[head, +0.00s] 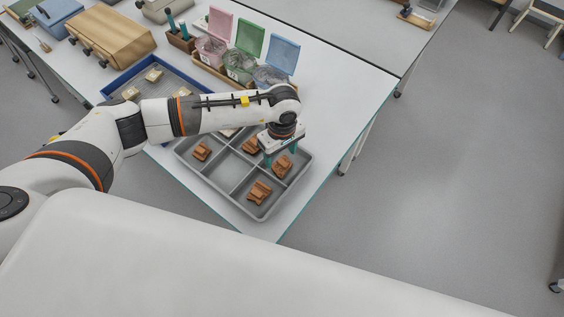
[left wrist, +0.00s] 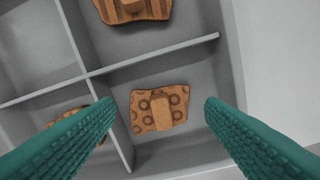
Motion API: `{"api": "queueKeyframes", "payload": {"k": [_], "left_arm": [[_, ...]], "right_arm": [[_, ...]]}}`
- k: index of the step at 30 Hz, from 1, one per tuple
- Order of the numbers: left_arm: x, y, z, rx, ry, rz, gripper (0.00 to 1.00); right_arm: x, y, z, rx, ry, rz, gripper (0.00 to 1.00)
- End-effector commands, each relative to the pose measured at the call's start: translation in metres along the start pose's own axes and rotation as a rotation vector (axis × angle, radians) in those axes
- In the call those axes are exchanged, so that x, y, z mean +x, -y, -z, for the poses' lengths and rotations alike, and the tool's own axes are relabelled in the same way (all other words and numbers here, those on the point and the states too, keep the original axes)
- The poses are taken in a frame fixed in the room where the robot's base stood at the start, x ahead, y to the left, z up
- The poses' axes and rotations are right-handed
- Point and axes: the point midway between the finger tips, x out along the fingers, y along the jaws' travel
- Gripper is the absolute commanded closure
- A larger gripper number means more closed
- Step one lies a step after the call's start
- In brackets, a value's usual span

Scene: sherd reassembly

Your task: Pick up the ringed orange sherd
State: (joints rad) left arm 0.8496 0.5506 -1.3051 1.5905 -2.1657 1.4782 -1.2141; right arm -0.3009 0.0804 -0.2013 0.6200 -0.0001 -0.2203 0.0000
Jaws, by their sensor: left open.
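The ringed orange sherd (left wrist: 160,107) lies in a corner compartment of the grey tray, with dark rings on its face and a raised plain block across it. In the head view it shows below my left gripper as an orange-brown piece (head: 282,166). My left gripper (head: 281,157) is open above that compartment, pointing down. In the left wrist view its two green fingers (left wrist: 160,103) stand on either side of the sherd, apart from it. My right gripper is not in view.
The grey tray (head: 217,187) has divider walls around the sherd. Other orange sherds lie in nearby compartments (head: 260,191), (head: 251,145) and (head: 201,152). A blue tray (head: 118,88) and lidded bins (head: 240,65) stand further back. The table's right edge is close to the tray.

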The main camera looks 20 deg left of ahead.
Motion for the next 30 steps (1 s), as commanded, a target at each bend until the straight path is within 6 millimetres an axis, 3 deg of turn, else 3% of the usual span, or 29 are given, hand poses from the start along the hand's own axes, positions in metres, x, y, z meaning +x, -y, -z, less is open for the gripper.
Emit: {"api": "queueKeyframes", "payload": {"k": [6, 13, 14, 20, 30], "left_arm": [[0.025, -0.001, 0.001, -0.001, -0.002, -0.001, 0.36], [0.028, 0.0, 0.001, 0.0, -0.001, 0.002, 0.36], [0.027, 0.0, 0.001, 0.0, -0.001, 0.002, 0.38], [0.027, 0.0, 0.0, 0.0, -0.001, 0.002, 0.7], [0.018, 0.0, 0.0, 0.0, 0.0, 0.004, 0.7]], "right_arm": [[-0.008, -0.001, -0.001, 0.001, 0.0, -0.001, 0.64], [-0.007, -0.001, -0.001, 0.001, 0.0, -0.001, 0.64], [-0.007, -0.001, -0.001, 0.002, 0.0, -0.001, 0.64], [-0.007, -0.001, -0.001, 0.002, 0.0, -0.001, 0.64], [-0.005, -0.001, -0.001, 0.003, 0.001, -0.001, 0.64]]}}
